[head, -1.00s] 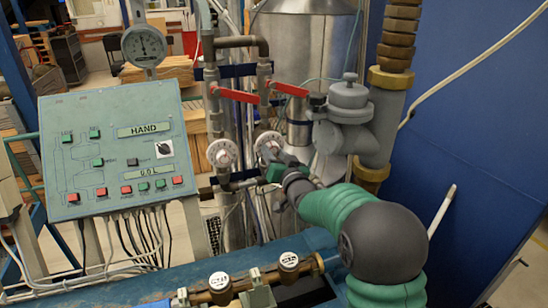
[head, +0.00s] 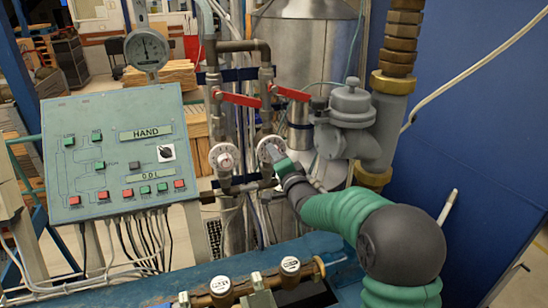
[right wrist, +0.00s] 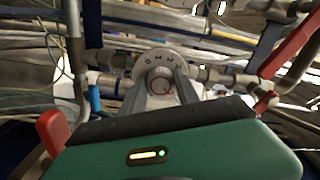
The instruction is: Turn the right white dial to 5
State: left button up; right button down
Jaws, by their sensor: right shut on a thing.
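The right white dial (head: 268,146) is a round, upright disc on the right-hand pipe under a red lever. My right gripper (head: 273,155) reaches it from the lower right and is shut on its central knob. In the right wrist view the dial (right wrist: 164,57) faces me, with one finger on each side of the knob (right wrist: 161,84). Marks show along its upper rim, but I cannot read which number is set. The fingers and the green gripper body hide its lower part. My left gripper is not in view.
A second white dial (head: 224,157) is close by on the left. Red levers (head: 238,98) sit above both dials. A grey-green control panel (head: 115,155) stands at the left. A grey valve body (head: 350,120) is at the right, and a blue bench with brass fittings (head: 221,286) lies below.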

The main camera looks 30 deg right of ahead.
jog(key=shift+d+r+m, duration=0.25)
jog(key=shift+r+m, duration=0.05)
jog(key=shift+m, duration=0.2)
jog(key=c, duration=1.2)
grip_release()
jog(key=shift+o, duration=1.2)
jog(key=shift+s+f, duration=0.1)
jog(key=shift+o, duration=0.3)
jog(key=shift+d+f, duration=0.15)
jog(key=shift+f, duration=0.05)
jog(key=b+v, duration=0.2)
jog(key=v, duration=1.5)
